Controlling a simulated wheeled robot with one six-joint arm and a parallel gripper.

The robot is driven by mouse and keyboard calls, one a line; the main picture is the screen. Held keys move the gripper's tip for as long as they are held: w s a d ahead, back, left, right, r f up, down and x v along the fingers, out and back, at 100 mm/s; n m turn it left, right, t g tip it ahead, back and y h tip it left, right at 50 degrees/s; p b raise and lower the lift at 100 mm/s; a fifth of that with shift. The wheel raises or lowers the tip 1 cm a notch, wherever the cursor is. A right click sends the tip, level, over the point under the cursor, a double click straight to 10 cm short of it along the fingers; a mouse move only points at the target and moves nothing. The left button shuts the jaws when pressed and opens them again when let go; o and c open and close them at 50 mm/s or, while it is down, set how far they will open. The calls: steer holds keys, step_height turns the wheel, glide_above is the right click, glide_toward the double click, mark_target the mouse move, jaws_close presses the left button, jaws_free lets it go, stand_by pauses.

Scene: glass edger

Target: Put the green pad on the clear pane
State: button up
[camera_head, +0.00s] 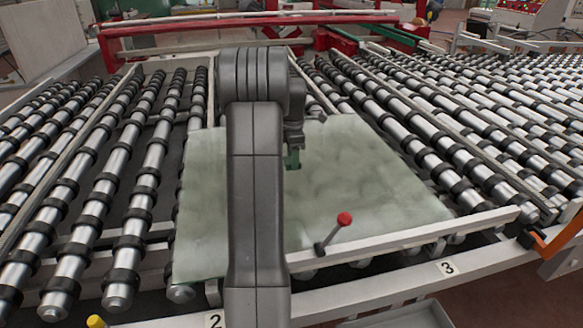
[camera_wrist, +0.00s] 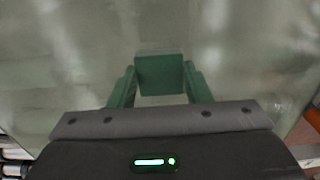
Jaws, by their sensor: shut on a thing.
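The green pad (camera_wrist: 160,74) is a small dark green block between the two green fingers of my gripper (camera_wrist: 158,84) in the wrist view. The fingers are shut on it. The clear pane (camera_head: 350,185) is a large greenish, cloudy sheet lying on the rollers, and it fills most of the wrist view behind the pad (camera_wrist: 60,80). In the head view my gripper (camera_head: 292,160) is over the middle of the pane, partly hidden by my arm. I cannot tell whether the pad touches the pane.
Rows of rollers with black rings (camera_head: 130,225) lie on both sides of the pane. A lever with a red knob (camera_head: 344,219) stands up at the pane's front edge. A white rail (camera_head: 405,238) runs along the front. A red frame (camera_head: 240,30) crosses the back.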

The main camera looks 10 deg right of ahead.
mark_target(293, 179)
steer(key=shift+f+p, duration=0.4)
steer(key=shift+f, duration=2.2)
steer(key=shift+f, duration=0.1)
steer(key=o, duration=1)
steer(key=shift+c, duration=0.2)
step_height(293, 179, up, 12)
steer(key=shift+r+b, duration=0.1)
steer(key=shift+b, duration=0.55)
